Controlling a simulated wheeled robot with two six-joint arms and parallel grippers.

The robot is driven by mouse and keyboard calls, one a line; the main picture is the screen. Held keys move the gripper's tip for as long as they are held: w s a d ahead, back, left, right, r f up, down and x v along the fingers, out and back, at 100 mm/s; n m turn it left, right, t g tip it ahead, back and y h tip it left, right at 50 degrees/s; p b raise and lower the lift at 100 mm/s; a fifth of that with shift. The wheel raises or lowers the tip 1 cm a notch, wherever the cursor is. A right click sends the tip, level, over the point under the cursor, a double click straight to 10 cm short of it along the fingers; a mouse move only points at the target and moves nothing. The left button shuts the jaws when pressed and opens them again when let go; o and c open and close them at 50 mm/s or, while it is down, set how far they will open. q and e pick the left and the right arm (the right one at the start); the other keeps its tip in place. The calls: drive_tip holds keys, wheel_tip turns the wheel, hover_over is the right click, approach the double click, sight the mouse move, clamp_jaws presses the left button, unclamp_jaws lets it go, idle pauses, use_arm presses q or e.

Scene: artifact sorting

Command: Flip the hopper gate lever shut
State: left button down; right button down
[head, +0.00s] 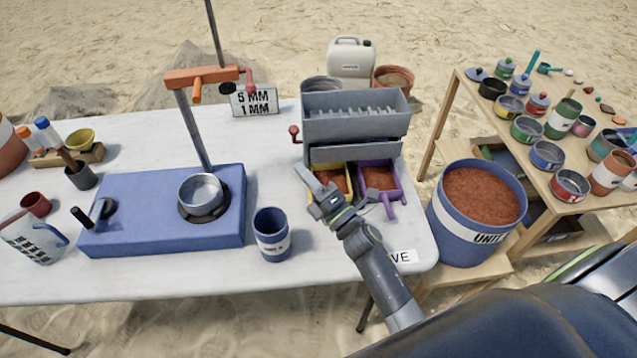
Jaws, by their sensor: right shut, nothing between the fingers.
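The grey hopper (350,123) stands near the right end of the white table, with slats across its top. A lever with a red knob (294,131) sticks out from its left side; I take it to be the gate lever. My right gripper (311,182) is shut and empty, below and slightly right of the knob, apart from it. It partly hides a yellow bin (346,174) of reddish soil under the hopper. A purple bin (393,194) of the same soil stands to its right. My left gripper is not in view.
A blue cup (271,233) stands left of my right arm. A blue machine base (160,213) with a metal bowl (201,194) fills the table's left-middle. A large blue bucket (440,217) of soil stands off the right edge.

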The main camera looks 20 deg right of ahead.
sight(298, 129)
drive_tip(key=shift+w+d+r+p, duration=0.2)
drive_tip(key=shift+w+r, duration=0.2)
drive_tip(key=shift+w, duration=0.5)
drive_tip(key=shift+w+d+r+p, duration=0.15)
drive_tip(key=shift+w+r, duration=0.25)
drive_tip(key=shift+w, duration=0.5)
drive_tip(key=shift+w+d+r+p, duration=0.1)
drive_tip(key=shift+w+r+p, duration=0.25)
drive_tip(key=shift+w, duration=0.55)
drive_tip(key=shift+r, duration=0.1)
drive_tip(key=w+r+p, duration=0.1)
drive_tip(key=p, duration=0.2)
drive_tip(key=w+r+m+g+h+p, duration=0.1)
drive_tip(key=p, duration=0.2)
drive_tip(key=w+d+r+m+g+p, duration=0.1)
drive_tip(key=r+p, duration=0.1)
drive_tip(key=p, duration=0.2)
drive_tip(key=shift+w+h, duration=0.25)
drive_tip(key=shift+h, duration=0.15)
drive_tip(key=shift+m+g, duration=0.6)
drive_tip(key=w+p, duration=0.1)
drive_tip(key=w+d+r+p, duration=0.1)
drive_tip(key=w+p, duration=0.1)
drive_tip(key=w+r+p, duration=0.1)
drive_tip(key=shift+w+d+p, duration=0.2)
drive_tip(key=shift+w+p, duration=0.05)
drive_tip(key=shift+p, duration=0.15)
